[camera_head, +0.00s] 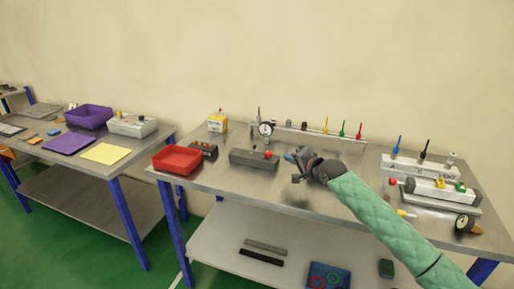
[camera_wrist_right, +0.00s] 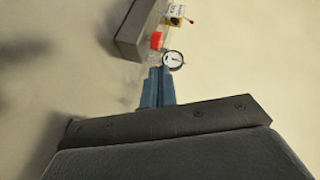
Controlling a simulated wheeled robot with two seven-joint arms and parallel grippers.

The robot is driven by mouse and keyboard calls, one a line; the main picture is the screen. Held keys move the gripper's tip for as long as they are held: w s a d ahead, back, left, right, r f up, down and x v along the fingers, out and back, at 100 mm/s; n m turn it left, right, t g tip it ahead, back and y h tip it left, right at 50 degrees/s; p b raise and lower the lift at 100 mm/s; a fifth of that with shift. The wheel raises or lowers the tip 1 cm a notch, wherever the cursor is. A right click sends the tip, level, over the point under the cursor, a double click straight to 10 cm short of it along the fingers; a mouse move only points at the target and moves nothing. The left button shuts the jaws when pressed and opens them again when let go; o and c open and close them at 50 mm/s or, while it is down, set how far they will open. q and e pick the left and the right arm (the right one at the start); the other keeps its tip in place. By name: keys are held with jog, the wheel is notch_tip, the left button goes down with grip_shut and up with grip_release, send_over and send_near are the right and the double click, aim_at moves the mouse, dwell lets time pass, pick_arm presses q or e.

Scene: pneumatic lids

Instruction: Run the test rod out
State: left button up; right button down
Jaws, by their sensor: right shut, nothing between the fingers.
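My right gripper (camera_head: 297,157) is over the right-hand table, just right of a long grey block (camera_head: 253,160). Its blue-grey fingers are shut and empty, and they also show in the right wrist view (camera_wrist_right: 158,88). A small red part (camera_head: 268,154) sits at the block's right end; the block (camera_wrist_right: 134,28) and red part (camera_wrist_right: 157,40) show past the fingertips in the wrist view. A round white dial gauge (camera_head: 265,129) stands behind the block. I cannot make out which part is the test rod. My left gripper is not in view.
A yellow labelled box (camera_head: 217,124), a red tray (camera_head: 178,160) and a dark block with red buttons (camera_head: 203,150) stand to the left. A rail with coloured levers (camera_head: 320,133) runs behind. White units (camera_head: 420,168) stand at right. The table's front middle (camera_head: 255,185) is clear.

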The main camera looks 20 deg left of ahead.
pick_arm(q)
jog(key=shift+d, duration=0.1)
pick_arm(e)
jog(key=r+m, duration=0.1)
jog(key=m+y, duration=0.1)
jog(key=m, duration=0.1)
jog(key=shift+r, duration=0.35)
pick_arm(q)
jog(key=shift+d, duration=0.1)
pick_arm(e)
jog(key=shift+d, duration=0.15)
jog(key=p+x, duration=0.3)
jog(key=x, duration=0.7)
jog(key=shift+w+r, duration=0.15)
jog(key=shift+w, duration=0.1)
pick_arm(q)
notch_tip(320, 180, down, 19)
jog(key=p, duration=0.1)
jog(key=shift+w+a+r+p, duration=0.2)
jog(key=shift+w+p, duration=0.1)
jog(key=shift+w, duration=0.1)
pick_arm(e)
jog(key=a, duration=0.2)
jog(key=s+a+f, duration=0.1)
jog(key=shift+a, duration=0.4)
